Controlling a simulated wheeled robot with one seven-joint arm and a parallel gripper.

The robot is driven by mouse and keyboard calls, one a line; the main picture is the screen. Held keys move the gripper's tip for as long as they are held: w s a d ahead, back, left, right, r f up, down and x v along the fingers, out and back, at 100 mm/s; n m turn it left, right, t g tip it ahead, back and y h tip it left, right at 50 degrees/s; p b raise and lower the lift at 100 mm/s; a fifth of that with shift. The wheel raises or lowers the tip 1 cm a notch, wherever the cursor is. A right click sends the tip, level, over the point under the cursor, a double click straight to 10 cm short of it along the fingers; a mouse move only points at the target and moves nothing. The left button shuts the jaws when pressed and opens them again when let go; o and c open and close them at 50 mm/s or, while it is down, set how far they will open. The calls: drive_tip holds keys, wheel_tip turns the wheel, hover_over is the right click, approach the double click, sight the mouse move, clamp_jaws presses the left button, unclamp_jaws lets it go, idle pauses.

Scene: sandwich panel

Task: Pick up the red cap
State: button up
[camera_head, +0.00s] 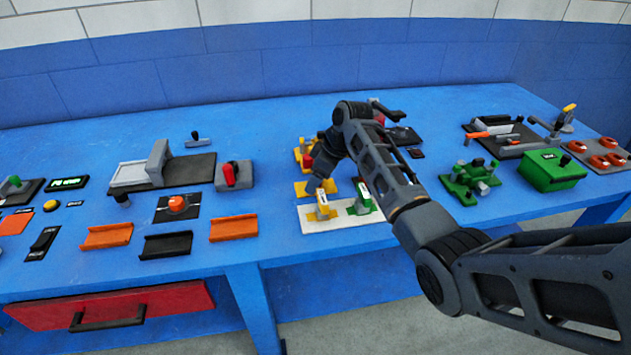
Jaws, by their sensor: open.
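My gripper (319,178) points down over the middle of the blue table, above a white base plate with a yellow fixture and a green fixture. It is open, and its fingers are small and dark here. A small red piece (307,162), perhaps the red cap, shows just left of my gripper, beside yellow parts. I cannot tell whether the fingers touch it. Another red piece (380,118) shows behind my arm, partly hidden. My arm covers part of the area to the right of the gripper.
The white base plate (343,224) sits near the table's front edge. A grey block with a red lever (230,174) stands to the left, with orange and black trays in front. A green box (551,170) and green fixture (470,181) stand right. A red drawer (110,306) hangs below.

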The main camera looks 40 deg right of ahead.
drive_tip(key=shift+c, duration=0.4)
drive_tip(key=c, duration=1)
drive_tip(key=shift+c, duration=0.2)
